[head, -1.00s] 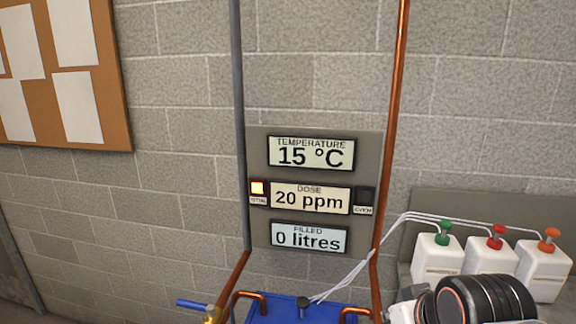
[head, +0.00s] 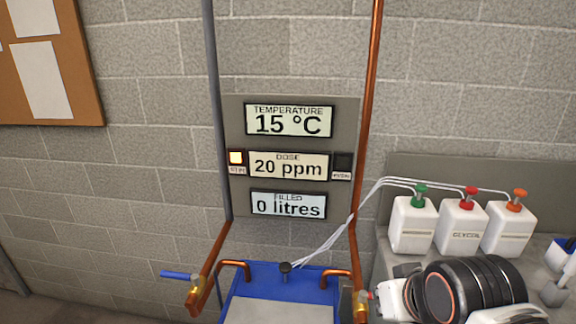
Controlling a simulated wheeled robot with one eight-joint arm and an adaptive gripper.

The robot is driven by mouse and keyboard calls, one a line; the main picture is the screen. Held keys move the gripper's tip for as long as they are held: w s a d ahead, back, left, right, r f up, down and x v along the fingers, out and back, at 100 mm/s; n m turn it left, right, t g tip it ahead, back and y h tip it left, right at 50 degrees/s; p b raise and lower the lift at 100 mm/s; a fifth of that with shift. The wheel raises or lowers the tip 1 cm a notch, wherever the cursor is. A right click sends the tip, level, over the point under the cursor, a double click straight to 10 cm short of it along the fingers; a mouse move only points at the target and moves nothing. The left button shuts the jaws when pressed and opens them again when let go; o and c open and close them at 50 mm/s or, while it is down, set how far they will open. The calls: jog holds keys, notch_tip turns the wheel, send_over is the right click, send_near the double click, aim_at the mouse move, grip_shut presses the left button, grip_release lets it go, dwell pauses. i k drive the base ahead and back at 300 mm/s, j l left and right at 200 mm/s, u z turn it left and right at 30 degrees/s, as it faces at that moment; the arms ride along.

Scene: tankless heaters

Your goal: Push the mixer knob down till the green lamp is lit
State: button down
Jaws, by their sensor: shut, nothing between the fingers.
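A dark knob (head: 285,268) stands upright on a short stem at the back edge of the blue tank (head: 262,272); it looks like the mixer knob. Thin white tubes end beside it. The right lamp (head: 342,162) is dark, and no green light shows. My arm fills the lower right, apart from the knob. I cannot make out my gripper's fingers in this view.
Displays read 15 °C, 20 ppm (head: 288,167) and 0 litres. A blue-handled valve (head: 180,276) is at left; a brass valve (head: 362,298) is near my arm. White bottles with green, red and orange caps (head: 460,226) stand at right. Copper pipes flank the tank.

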aim_at(286, 268)
jog(key=j, duration=0.55)
jog(key=i+j, duration=0.15)
jog(key=j, duration=0.35)
jog(key=j+u, duration=0.1)
jog(key=j, duration=0.45)
jog(key=i+j, duration=0.15)
jog(key=j, duration=0.35)
jog(key=k+j, duration=0.1)
jog(key=i+l, duration=0.1)
